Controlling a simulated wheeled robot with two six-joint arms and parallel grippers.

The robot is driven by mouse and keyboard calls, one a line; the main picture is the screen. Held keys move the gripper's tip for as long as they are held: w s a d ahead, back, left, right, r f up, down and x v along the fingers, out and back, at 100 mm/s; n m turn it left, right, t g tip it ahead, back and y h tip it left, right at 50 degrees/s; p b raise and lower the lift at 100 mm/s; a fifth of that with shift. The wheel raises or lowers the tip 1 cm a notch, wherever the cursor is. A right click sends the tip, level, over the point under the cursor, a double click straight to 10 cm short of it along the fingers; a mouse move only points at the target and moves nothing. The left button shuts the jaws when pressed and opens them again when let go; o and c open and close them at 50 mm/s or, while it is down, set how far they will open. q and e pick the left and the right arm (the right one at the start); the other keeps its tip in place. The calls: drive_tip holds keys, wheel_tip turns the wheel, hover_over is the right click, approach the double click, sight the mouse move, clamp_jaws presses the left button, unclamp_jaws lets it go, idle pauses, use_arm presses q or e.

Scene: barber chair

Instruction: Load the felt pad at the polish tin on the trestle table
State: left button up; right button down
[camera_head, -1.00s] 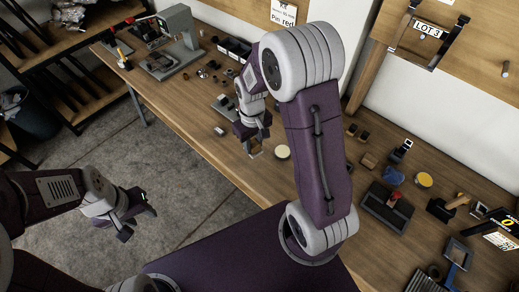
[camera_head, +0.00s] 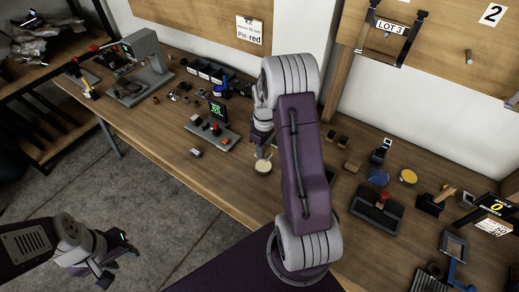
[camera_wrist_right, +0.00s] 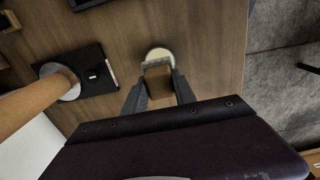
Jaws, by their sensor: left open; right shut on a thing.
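My right gripper (camera_head: 262,150) is shut on a small brown block with a grey strip at its end, apparently the felt pad (camera_wrist_right: 158,82). A round cream-topped tin (camera_head: 263,167), apparently the polish tin, sits on the trestle table (camera_head: 205,178) near its front edge. It also shows in the right wrist view (camera_wrist_right: 158,53), just beyond the pad's grey end and partly covered by it. I cannot tell whether pad and tin touch. My left gripper (camera_head: 116,267) is open and empty, over the floor left of the table.
A yellow-topped tin (camera_head: 408,177) stands to the right beside a blue cloth (camera_head: 378,177) and a dark tray (camera_head: 376,210). A device with a green display (camera_head: 216,122) stands left of my right gripper. The table's front-left stretch is mostly clear.

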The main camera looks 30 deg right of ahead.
wheel_tip(320, 180, down, 6)
drive_tip(key=b, duration=0.5)
drive_tip(key=shift+r, duration=0.1)
drive_tip(key=shift+f+b, duration=0.3)
drive_tip(key=shift+f, duration=0.2)
idle(0.7)
idle(1.2)
wheel_tip(320, 180, up, 7)
drive_tip(key=p, duration=0.7)
idle(0.5)
